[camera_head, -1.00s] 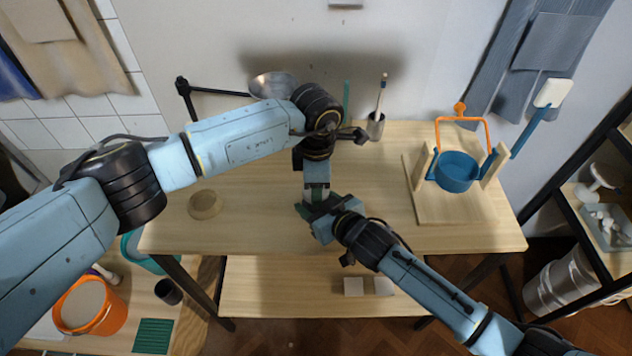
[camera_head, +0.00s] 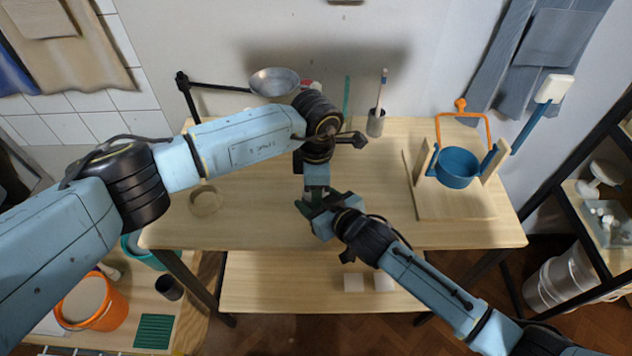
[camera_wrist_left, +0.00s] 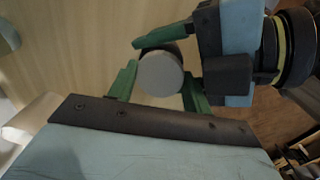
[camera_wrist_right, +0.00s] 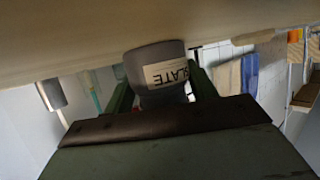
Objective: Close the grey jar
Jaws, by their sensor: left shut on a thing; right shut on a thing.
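The grey jar (camera_wrist_right: 151,56) carries a label reading SLATE in the right wrist view. My right gripper (camera_wrist_right: 163,88) is shut on its body. In the left wrist view a round grey lid (camera_wrist_left: 160,74) lies between the fingers of my left gripper (camera_wrist_left: 158,88), which is shut on it from above. The lid is over the jar; whether it is fully seated I cannot tell. In the head view the left gripper (camera_head: 316,196) points down and the right gripper (camera_head: 309,206) meets it from the front right. Together they hide nearly all of the jar.
A pale round dish (camera_head: 206,201) sits on the table (camera_head: 260,225) at left. A blue pot (camera_head: 456,170) in a wooden stand is at right. The table's middle right is clear.

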